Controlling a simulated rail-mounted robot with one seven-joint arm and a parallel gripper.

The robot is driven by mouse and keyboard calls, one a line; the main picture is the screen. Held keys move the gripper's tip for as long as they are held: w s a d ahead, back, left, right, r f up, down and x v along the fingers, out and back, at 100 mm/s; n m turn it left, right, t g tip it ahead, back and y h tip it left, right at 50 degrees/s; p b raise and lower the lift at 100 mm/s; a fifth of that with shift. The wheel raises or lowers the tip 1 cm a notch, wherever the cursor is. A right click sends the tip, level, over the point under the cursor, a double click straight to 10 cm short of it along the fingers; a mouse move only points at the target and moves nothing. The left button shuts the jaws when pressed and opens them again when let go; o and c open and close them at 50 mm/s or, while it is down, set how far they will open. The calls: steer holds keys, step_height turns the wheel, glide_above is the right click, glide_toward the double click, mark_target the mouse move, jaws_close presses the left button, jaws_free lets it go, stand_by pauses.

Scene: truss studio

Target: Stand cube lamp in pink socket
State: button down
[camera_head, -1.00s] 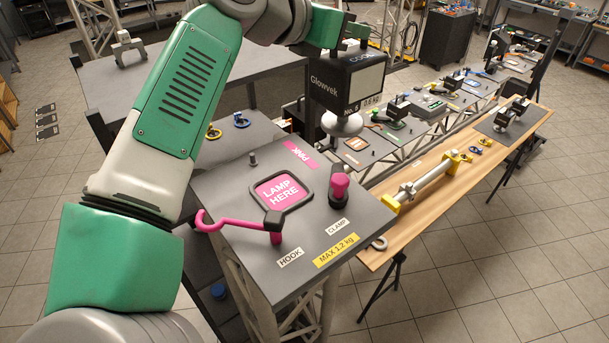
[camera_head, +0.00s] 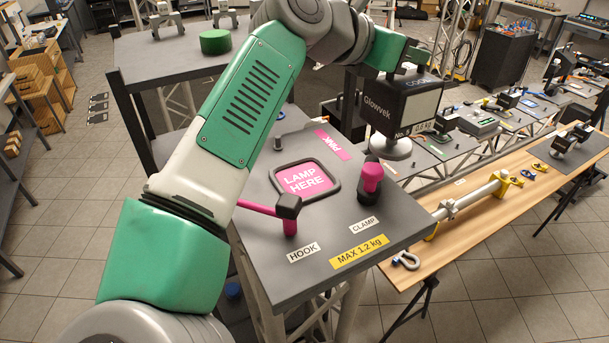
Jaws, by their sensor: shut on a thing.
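The lamp hangs behind and to the right of the pink socket (camera_head: 305,180), a dark square frame around a pink "LAMP HERE" label on a grey table. A pink clamp knob (camera_head: 371,177) stands right of the socket. A pink hook (camera_head: 288,207) lies along its near left side, partly hidden by my arm. The exact gap under the lamp is unclear.
A small grey peg (camera_head: 278,143) stands behind the socket. A wooden bench (camera_head: 470,235) with a metal tube and shackles runs along the right. Other lamps and stations line the back right. A green puck (camera_head: 215,42) sits on the table behind.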

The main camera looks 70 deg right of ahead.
steer(key=w+a+f+p, duration=0.1)
steer(key=w+a+p, duration=0.2)
steer(key=w+a, duration=0.5)
steer(key=w, duration=0.4)
steer(key=shift+p, duration=0.3)
steer(key=shift+w+a+f, duration=0.1)
steer(key=shift+w+a, duration=0.05)
steer(key=f, duration=0.1)
steer(key=f+p, duration=0.1)
steer(key=f, duration=0.1)
steer(key=shift+w+a+f, duration=0.3)
steer(key=shift+w, duration=0.1)
steer(key=shift+f, duration=0.2)
steer(key=c, duration=1.5)
jaws_free()
